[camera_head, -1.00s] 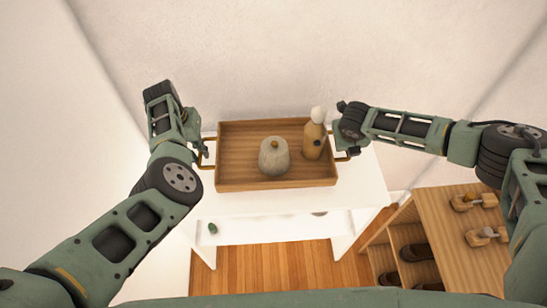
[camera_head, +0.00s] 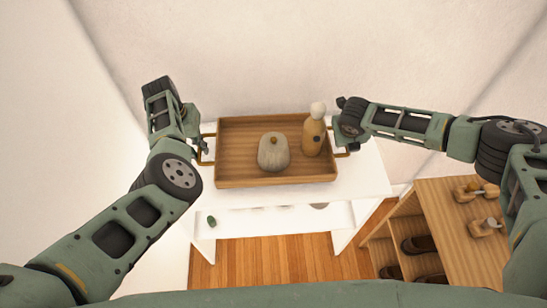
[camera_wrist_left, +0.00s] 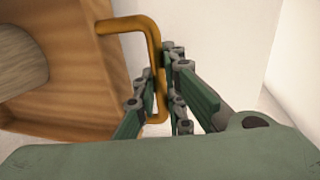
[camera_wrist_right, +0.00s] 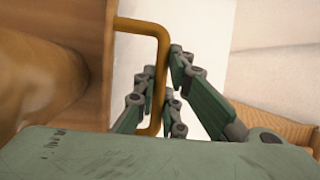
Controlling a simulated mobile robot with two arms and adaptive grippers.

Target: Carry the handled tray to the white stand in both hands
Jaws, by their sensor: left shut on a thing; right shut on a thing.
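The wooden handled tray (camera_head: 235,165) is over the white stand (camera_head: 372,178) in the head view and looks level; I cannot tell whether it touches the top. A grey lidded jar (camera_head: 273,153) and a wooden bottle with a white top (camera_head: 314,137) stand upright in it. My left gripper (camera_head: 204,148) is shut on the tray's left brass handle, which shows between the fingers in the left wrist view (camera_wrist_left: 152,45). My right gripper (camera_head: 349,150) is shut on the right brass handle, also seen in the right wrist view (camera_wrist_right: 160,50).
A wooden shelf unit (camera_head: 450,225) with dark shoes (camera_head: 418,245) inside stands at the right. A small green object (camera_head: 211,221) lies on the stand's lower shelf. A pale wall (camera_head: 300,50) rises behind the stand. Wooden floor (camera_head: 265,262) shows in front.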

